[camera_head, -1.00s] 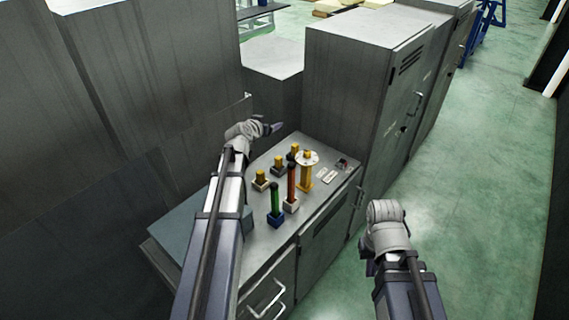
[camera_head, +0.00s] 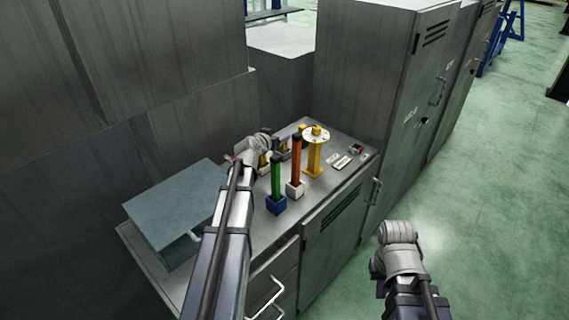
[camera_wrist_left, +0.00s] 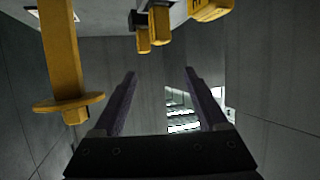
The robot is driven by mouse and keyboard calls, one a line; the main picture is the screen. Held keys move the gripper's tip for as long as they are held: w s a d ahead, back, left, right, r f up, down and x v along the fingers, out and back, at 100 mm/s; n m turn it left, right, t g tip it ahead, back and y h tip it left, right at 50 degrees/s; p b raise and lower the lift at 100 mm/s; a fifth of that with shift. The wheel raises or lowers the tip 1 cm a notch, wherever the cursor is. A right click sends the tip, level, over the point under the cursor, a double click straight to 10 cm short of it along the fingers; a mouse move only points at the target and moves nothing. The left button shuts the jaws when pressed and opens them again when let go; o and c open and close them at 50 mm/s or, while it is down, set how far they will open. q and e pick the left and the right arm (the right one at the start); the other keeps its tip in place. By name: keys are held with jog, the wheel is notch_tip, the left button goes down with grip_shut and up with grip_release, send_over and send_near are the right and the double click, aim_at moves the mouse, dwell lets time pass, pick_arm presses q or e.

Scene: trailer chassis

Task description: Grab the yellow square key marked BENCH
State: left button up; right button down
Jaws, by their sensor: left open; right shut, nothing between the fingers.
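Small yellow square keys stand on dark bases on the grey cabinet top; in the head view one yellow key (camera_head: 264,160) shows beside my left wrist, and the others are partly hidden. In the left wrist view, the nearest yellow key (camera_wrist_left: 210,9) is cut off by the top edge and bears dark letters too cropped to read. Two more yellow keys, a middle one (camera_wrist_left: 160,24) and a farther one (camera_wrist_left: 143,40), show beside it. My left gripper (camera_wrist_left: 161,74) is open and empty, apart from the keys in that picture. My right gripper (camera_head: 377,268) is low at the right, away from the cabinet.
A yellow post with a round disc (camera_head: 314,155), a red post (camera_head: 297,172) and a green post (camera_head: 276,185) stand close to my left gripper. The yellow post also shows in the left wrist view (camera_wrist_left: 63,55). A tall grey cabinet (camera_head: 365,100) stands behind; green floor is clear at right.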

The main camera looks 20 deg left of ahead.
aim_at(283, 147)
pick_arm(q)
notch_tip(283, 147, down, 5)
jog(key=b, duration=0.3)
jog(key=shift+f, duration=0.1)
pick_arm(e)
notch_tip(283, 147, down, 5)
jog(key=shift+f, duration=0.1)
pick_arm(q)
jog(key=shift+b+x, duration=0.55)
jog(key=shift+x, duration=0.85)
jog(key=shift+w, duration=0.2)
jog(key=w, duration=0.3)
jog(key=w+b, duration=0.1)
jog(key=shift+w+a+f, duration=0.35)
jog(key=shift+w+f, duration=0.05)
jog(key=shift+r, duration=0.1)
pick_arm(e)
jog(key=shift+f, duration=0.85)
pick_arm(q)
jog(key=shift+s, duration=0.1)
jog(key=shift+c, duration=0.3)
grip_shut()
